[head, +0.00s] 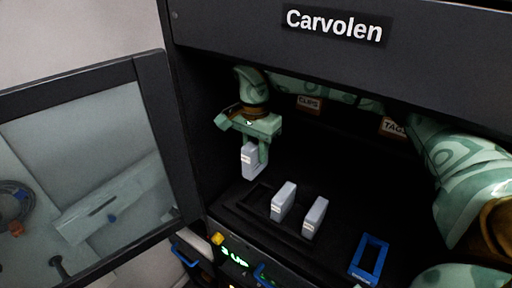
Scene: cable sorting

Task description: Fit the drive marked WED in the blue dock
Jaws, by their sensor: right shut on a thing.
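My right gripper (256,152) is shut on a light grey drive (248,162) and holds it upright above the dark rack, near its left end. Two similar grey drives stand upright in the rack, one in the middle (284,200) and one to its right (315,216). The drives' labels are too small to read, so I cannot tell which is marked WED. The blue dock (382,259) is an empty blue frame at the right front of the black shelf, apart from the rack. My left gripper is not in view.
The black cabinet marked Carvolen (334,26) has a low header above the shelf. Its glazed door (150,130) stands open at left. Labels CLIPS (309,103) and TAGS (393,126) are at the back. The shelf between rack and dock looks clear.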

